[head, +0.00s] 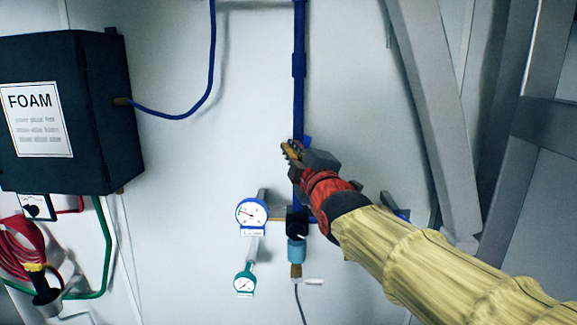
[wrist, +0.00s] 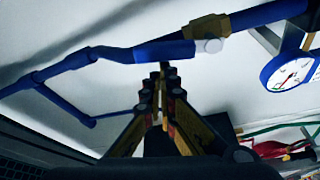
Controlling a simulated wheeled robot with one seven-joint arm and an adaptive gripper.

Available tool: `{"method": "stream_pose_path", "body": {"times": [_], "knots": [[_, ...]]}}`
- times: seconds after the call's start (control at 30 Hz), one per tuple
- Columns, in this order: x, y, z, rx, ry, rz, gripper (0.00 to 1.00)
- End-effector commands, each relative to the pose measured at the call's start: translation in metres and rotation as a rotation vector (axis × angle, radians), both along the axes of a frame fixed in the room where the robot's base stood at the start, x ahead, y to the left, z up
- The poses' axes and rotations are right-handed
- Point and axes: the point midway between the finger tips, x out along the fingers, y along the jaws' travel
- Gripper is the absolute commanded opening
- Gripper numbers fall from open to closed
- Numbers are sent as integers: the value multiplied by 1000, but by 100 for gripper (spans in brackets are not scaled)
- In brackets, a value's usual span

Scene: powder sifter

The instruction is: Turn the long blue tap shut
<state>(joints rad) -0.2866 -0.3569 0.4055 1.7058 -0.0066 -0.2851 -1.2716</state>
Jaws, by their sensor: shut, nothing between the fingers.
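The long blue tap shows in the wrist view as a blue lever (wrist: 160,51), joined by a grey nut to a brass valve body (wrist: 210,26) on the blue pipe. The lever lies roughly along the pipe's line. My gripper (wrist: 160,72) is shut and empty, its fingertips just below the lever in the wrist view; I cannot tell whether they touch it. In the head view my gripper (head: 290,150) is in front of the upright blue pipe (head: 299,95). It hides most of the tap there; only a small blue piece (head: 307,141) shows beside it.
A blue-rimmed gauge (head: 252,214) and a smaller teal gauge (head: 245,283) are below my gripper. A light-blue fitting (head: 297,250) hangs under the pipe. A dark FOAM box (head: 100,110) with a blue hose is at left. Grey beams (head: 435,120) stand at right.

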Motion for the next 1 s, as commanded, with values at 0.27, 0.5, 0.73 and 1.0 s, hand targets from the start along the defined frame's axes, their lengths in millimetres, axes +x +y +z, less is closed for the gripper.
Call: {"method": "stream_pose_path", "body": {"times": [0.27,0.5,0.73,1.0], "knots": [[0,-9,-9,242,-8,-1,0],[0,-23,-11,471,-14,-1,0],[-1,-37,-16,689,-21,-1,0],[-1,-50,-25,939,-30,0,0]]}}
